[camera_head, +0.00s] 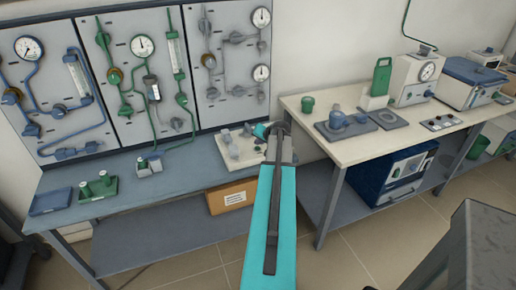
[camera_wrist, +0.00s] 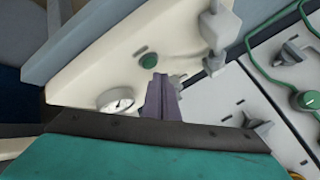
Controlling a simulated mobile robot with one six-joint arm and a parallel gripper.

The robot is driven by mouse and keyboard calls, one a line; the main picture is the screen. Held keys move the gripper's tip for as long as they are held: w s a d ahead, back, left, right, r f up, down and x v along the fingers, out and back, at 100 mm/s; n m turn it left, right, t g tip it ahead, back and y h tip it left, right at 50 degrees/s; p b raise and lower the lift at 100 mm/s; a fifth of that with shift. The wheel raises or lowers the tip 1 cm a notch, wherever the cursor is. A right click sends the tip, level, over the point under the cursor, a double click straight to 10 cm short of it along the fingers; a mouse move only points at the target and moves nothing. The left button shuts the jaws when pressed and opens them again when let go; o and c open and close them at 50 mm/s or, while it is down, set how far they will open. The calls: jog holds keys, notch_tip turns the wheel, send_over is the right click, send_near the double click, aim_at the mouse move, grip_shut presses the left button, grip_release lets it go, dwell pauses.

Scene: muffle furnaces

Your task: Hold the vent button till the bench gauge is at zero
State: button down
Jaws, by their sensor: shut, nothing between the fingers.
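A cream fixture (camera_head: 232,152) stands on the blue-grey bench, partly behind my arm. In the wrist view its cream surface (camera_wrist: 85,72) carries a round green button (camera_wrist: 146,57) and a small white dial gauge (camera_wrist: 115,99). The gauge's needle is too small to read surely. My gripper (camera_wrist: 159,79) is shut and empty, with its tips just beside the green button. I cannot tell whether they touch it. In the head view my gripper is mostly hidden by my arm.
Wall panels (camera_head: 148,75) with pipes, valves and gauges rise behind the bench (camera_head: 190,177). Green cylinders (camera_head: 98,187) and a blue tray (camera_head: 50,202) sit at its left. A cardboard box (camera_head: 232,196) is below. A cream table (camera_head: 392,139) with instruments stands right.

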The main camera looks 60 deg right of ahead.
aim_at(259, 149)
jog(key=shift+r, duration=0.1)
jog(key=shift+r+p, duration=1.1)
jog(key=shift+r, duration=1.3)
